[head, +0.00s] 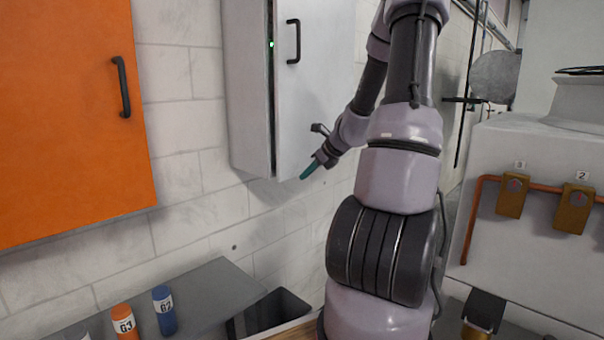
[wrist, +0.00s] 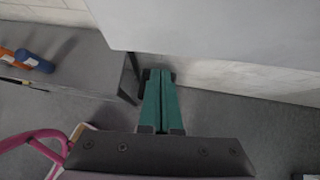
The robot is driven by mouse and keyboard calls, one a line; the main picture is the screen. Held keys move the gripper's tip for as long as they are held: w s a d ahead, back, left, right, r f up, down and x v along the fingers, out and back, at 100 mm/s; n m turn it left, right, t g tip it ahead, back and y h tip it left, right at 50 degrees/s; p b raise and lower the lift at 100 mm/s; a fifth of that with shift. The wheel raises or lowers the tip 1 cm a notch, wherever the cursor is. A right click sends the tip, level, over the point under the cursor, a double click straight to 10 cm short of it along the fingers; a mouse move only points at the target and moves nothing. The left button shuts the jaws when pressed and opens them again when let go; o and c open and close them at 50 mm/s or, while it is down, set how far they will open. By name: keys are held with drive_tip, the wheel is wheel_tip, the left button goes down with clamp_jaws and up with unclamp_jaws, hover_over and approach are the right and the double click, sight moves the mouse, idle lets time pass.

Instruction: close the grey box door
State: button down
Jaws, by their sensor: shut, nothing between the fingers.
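The grey box (head: 247,95) hangs on the tiled wall, left of my arm in the head view. Its door (head: 315,90) has a black handle (head: 293,41) near its left edge. A narrow dark gap with a small green light runs between the door's left edge and the box, so the door looks slightly ajar. My gripper (head: 306,174) has its teal fingers together and empty near the door's bottom edge; I cannot tell whether they touch it. In the wrist view the shut fingers (wrist: 160,75) point below a large pale grey panel (wrist: 215,30), apparently the door.
An orange box (head: 70,120) with a black handle hangs at left. Below is a grey table (head: 205,290) with orange and blue bottles (head: 165,310), beside a dark bin (head: 275,312). A white unit with copper pipe and brass valves (head: 512,195) stands at right.

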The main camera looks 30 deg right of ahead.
sight(295, 168)
drive_tip(key=shift+w+a, duration=0.25)
drive_tip(key=shift+w, duration=0.25)
drive_tip(key=shift+w+a, duration=0.2)
drive_tip(key=shift+w, duration=0.25)
drive_tip(key=w, duration=0.1)
drive_tip(key=w+a, duration=0.1)
drive_tip(key=w, duration=0.1)
drive_tip(key=shift+w+a, duration=0.1)
drive_tip(key=shift+a, duration=0.2)
drive_tip(key=shift+w+a+r, duration=0.1)
drive_tip(key=shift+r, duration=0.1)
